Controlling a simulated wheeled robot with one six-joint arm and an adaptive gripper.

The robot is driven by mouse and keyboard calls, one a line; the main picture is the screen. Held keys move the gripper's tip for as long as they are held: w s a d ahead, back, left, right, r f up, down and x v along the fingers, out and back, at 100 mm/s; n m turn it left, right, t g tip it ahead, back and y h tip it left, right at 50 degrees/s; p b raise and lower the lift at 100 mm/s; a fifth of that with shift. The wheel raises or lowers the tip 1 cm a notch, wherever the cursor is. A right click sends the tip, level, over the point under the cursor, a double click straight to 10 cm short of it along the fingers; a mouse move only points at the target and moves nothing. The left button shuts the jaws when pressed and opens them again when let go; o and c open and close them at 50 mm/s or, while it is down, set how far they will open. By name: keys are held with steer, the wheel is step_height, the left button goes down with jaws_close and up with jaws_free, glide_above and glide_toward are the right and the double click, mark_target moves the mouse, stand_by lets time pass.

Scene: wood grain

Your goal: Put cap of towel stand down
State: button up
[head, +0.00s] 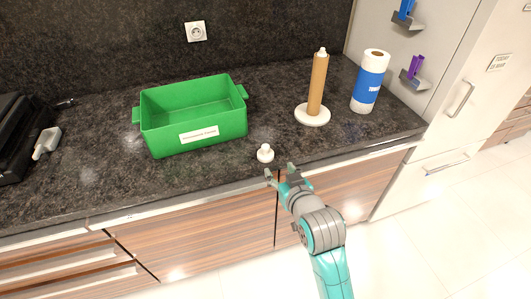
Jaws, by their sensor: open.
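The towel stand (318,85) stands upright on the dark counter, with a round white base and a brown post tipped in white. A small white knobbed cap (265,154) sits on the counter near its front edge, knob up, apart from the stand. My gripper (279,172) is open and empty at the counter's front edge, just below and right of the cap in the picture. It appears not to touch the cap.
A green crate (197,140) stands left of the cap. A paper towel roll (367,92) in blue wrap stands right of the stand. A black appliance (20,125) is at far left. The counter between cap and stand is clear.

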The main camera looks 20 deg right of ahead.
mark_target(266, 147)
steer(key=w, duration=0.7)
steer(key=shift+w+r, duration=0.3)
steer(key=shift+r, duration=0.05)
steer(key=shift+a+x, duration=0.2)
steer(key=shift+x, duration=2.35)
steer(key=shift+f, duration=0.2)
jaws_close()
